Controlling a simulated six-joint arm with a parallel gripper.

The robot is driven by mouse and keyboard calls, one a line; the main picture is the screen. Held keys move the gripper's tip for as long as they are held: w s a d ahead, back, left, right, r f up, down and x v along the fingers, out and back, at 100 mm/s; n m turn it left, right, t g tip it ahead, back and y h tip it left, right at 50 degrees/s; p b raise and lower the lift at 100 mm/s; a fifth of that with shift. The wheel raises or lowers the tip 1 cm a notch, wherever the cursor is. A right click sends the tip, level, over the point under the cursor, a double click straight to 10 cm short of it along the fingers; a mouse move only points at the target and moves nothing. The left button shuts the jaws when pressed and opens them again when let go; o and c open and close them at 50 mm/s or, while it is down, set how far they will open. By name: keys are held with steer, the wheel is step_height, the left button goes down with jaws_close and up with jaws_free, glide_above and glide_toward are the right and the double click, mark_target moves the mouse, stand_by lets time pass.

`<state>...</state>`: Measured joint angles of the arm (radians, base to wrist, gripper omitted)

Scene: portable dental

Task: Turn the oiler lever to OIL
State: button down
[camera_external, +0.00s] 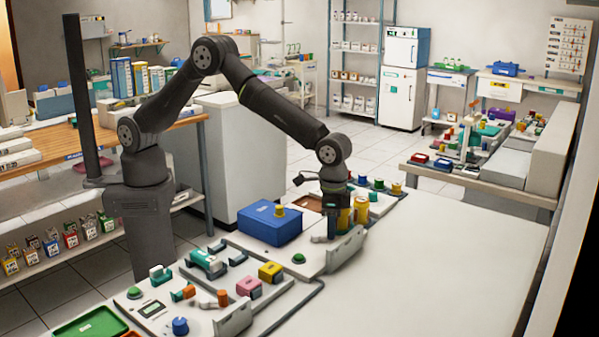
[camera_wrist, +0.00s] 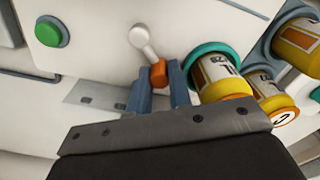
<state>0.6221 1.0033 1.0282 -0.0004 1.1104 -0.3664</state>
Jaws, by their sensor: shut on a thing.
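The lever (camera_wrist: 144,46) in the wrist view has a pale round hub and a short arm with an orange tip (camera_wrist: 158,73). It is mounted on a white panel (camera_wrist: 105,35). My gripper (camera_wrist: 158,80) is shut on the orange tip, with one blue-grey finger on either side. The arm slants from the hub down to the right toward my fingers. I cannot read any OIL marking near the lever.
A green button (camera_wrist: 50,33) is at the left. In the external view, a blue box (camera_external: 269,223) stands left of my gripper. The white table (camera_external: 450,260) is bare at right.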

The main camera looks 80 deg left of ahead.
steer(key=c, duration=1.3)
jaws_free()
steer(key=m, duration=0.2)
steer(key=d+m, duration=0.1)
steer(key=m, duration=0.1)
steer(key=shift+d, duration=0.2)
steer(key=m, duration=0.1)
steer(key=s+d+m, duration=0.1)
steer(key=m, duration=0.3)
steer(key=shift+s+d, duration=0.15)
steer(key=shift+d, duration=0.2)
step_height(320, 180, up, 17)
steer(key=s+a+r+n+h, duration=0.1)
steer(key=a+n, duration=0.3)
steer(key=n, duration=0.2)
steer(key=s+a+r+n+h, duration=0.1)
steer(key=a+r+n+h, duration=0.1)
steer(key=a+n, duration=0.2)
steer(key=s+a+r+n+h, duration=0.1)
steer(key=a+n, duration=0.3)
steer(key=n, duration=0.6)
steer(key=shift+a+r+t+h, duration=0.15)
steer(key=shift+r+t+h, duration=0.3)
steer(key=shift+r, duration=0.25)
